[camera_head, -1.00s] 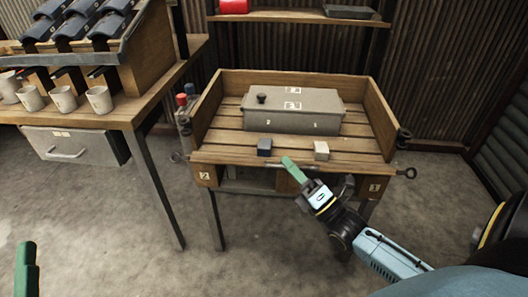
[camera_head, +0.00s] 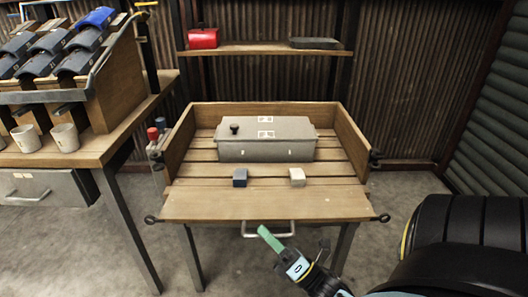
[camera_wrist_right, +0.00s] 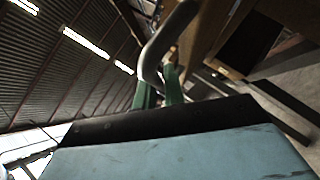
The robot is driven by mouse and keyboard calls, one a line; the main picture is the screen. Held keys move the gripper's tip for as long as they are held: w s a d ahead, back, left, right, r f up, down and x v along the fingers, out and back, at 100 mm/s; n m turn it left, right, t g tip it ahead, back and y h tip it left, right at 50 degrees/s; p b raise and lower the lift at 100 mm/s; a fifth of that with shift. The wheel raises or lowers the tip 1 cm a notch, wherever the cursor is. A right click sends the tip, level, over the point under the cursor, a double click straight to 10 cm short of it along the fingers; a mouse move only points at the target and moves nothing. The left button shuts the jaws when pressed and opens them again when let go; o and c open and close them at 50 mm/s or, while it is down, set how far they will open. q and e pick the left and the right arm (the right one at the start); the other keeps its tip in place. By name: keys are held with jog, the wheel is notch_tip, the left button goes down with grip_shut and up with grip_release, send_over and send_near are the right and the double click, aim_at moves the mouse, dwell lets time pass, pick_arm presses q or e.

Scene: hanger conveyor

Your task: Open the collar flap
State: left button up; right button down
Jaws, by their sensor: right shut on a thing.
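The collar flap (camera_head: 265,203) is the plain wooden board along the front of the slatted wooden bench. It lies tilted outward, nearly level with the deck; its exact angle is hard to tell. A grey bar handle (camera_head: 283,235) hangs at its front edge. My right gripper (camera_head: 268,237) reaches the handle from below right. In the right wrist view, the curved grey handle (camera_wrist_right: 150,58) passes between its green fingers, which are shut on it. My left gripper is out of view.
A table (camera_head: 135,120) with cups is at left. A shelf (camera_head: 265,48) is behind. A dark wheel-like object (camera_head: 460,235) is at right.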

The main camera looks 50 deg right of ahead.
jog(key=shift+d, duration=0.1)
dwell(0.3)
jog(key=c, duration=1.5)
grip_release()
